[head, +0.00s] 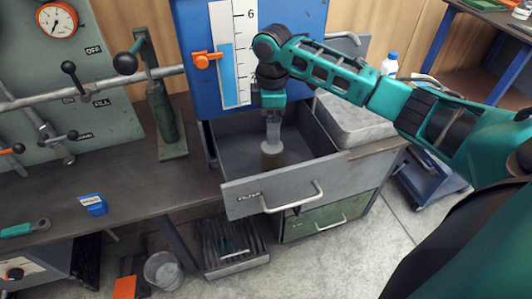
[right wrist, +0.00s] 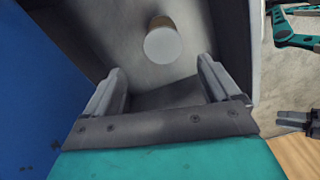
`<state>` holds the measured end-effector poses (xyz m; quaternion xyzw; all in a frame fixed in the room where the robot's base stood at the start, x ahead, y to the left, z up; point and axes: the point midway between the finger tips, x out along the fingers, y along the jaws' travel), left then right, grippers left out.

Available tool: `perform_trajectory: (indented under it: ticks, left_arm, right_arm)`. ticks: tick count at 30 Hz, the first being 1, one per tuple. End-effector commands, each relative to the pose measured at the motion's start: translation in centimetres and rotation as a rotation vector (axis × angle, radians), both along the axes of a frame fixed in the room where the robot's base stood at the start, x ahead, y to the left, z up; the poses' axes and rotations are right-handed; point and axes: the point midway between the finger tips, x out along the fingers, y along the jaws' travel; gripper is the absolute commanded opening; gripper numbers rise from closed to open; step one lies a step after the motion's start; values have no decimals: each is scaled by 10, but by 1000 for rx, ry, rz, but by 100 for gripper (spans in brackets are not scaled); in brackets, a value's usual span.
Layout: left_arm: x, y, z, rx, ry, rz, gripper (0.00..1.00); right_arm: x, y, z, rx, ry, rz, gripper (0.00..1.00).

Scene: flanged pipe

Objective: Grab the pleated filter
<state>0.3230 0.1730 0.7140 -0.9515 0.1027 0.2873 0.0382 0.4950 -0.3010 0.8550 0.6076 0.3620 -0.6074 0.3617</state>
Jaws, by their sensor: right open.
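The filter is a short pale grey-tan cylinder (head: 271,157) standing in the open drawer (head: 240,160). Its pleats are too small to make out. In the right wrist view its round light top (right wrist: 162,45) shows beyond the fingertips. My right gripper (head: 273,132) points down over the drawer, directly above the filter. In the right wrist view my right gripper (right wrist: 160,85) has its two fingers apart, with nothing between them. The fingers partly overlap the filter's upper end in the head view, so contact there cannot be told.
The drawer front (head: 240,195) and its handle (head: 292,200) stand out toward me. A blue panel with a level gauge (head: 235,50) rises behind the drawer. A dark green stand (head: 165,115) and a small blue box (head: 93,204) are on the bench to the left.

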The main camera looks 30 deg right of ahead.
Motion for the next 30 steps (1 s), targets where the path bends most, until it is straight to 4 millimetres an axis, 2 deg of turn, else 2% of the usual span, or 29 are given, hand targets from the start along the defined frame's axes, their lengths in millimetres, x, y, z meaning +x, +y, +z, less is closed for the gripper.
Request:
perform_trajectory:
  ticks: [1,3,7,14,21,24,30]
  left_arm:
    - [-3,-1,-6,-1,10,0,43]
    - [-6,-2,-11,-2,22,-2,43]
    - [-7,-5,-16,-7,30,-7,43]
    - [-3,-7,-12,-13,19,-10,43]
    - [0,-10,-15,-19,16,-13,43]
    - [1,-11,-14,-22,14,-16,43]
    - [1,-12,-14,-22,13,-20,43]
  right_arm:
    - [-1,0,-13,-1,5,0,89]
    - [-1,0,-28,-1,5,-1,89]
    - [-1,0,-49,-1,3,-2,89]
    - [-2,-1,-66,0,1,-1,89]
    - [-7,-4,-102,-2,3,-2,89]
    - [-7,-4,-111,-1,0,-1,89]
    - [-7,-4,-114,-2,0,-1,89]
